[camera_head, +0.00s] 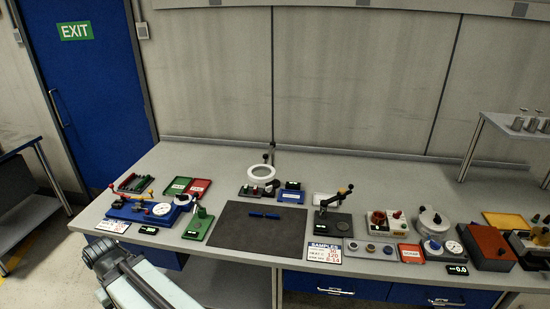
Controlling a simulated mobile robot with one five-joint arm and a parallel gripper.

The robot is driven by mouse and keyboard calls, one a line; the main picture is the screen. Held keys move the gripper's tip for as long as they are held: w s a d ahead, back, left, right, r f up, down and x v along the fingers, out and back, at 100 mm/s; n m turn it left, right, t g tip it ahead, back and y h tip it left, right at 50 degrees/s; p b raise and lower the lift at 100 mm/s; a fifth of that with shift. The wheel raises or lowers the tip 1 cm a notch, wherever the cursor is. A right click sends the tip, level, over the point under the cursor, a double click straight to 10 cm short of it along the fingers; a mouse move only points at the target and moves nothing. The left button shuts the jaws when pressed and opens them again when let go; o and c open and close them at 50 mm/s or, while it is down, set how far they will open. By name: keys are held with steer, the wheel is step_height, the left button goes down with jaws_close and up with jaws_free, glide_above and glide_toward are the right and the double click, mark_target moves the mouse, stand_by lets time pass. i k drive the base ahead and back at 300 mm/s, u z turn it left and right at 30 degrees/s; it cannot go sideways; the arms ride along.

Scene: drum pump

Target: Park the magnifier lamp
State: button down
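The magnifier lamp shows as a white ring (261,173) at the back middle of the bench. The dark end of my arm (101,254) is at the lower left, in front of the bench edge and well away from the lamp. I cannot make out fingertips there or anything held.
A dark mat (258,229) with a blue item lies in front of the lamp. A blue device (150,209) and a green stand (198,224) are to the left. A black stand (333,221), a red box (486,247) and several instruments crowd the right. The bench's back strip is mostly clear.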

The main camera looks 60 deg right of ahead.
mark_target(264, 167)
steer(key=z, duration=0.3)
steer(key=i, duration=0.85)
steer(key=u, duration=0.1)
steer(key=k, duration=0.85)
steer(key=z, duration=0.25)
steer(key=i, duration=0.95)
steer(key=u, duration=0.1)
